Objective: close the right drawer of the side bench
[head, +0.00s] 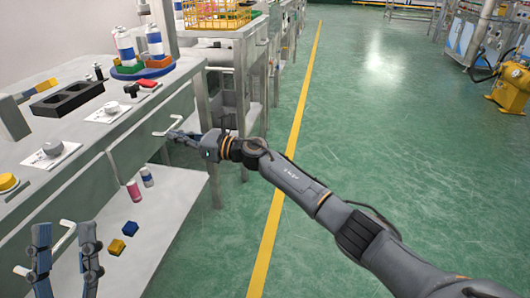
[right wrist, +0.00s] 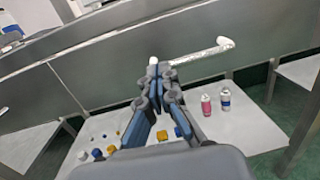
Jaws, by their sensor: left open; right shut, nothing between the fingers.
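The side bench's right drawer (head: 150,135) has a grey front with a white bar handle (head: 167,127); the handle also shows in the right wrist view (right wrist: 200,51). No clear gap shows around this front, so I cannot tell how far out it stands. My right gripper (head: 174,135) is shut and empty, with its tips at or just in front of the handle; contact is unclear. In the right wrist view its fingertips (right wrist: 160,70) are near the handle's left end. My left gripper (head: 66,238) is open and empty, at lower left before the left drawer's white handle (head: 22,270).
The bench top holds a black tray (head: 68,98), knobs and a round stand with bottles (head: 142,68). The lower shelf (head: 165,205) carries a pink bottle (head: 133,190), a white-and-blue bottle (head: 147,177) and small blocks. Green floor to the right is open.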

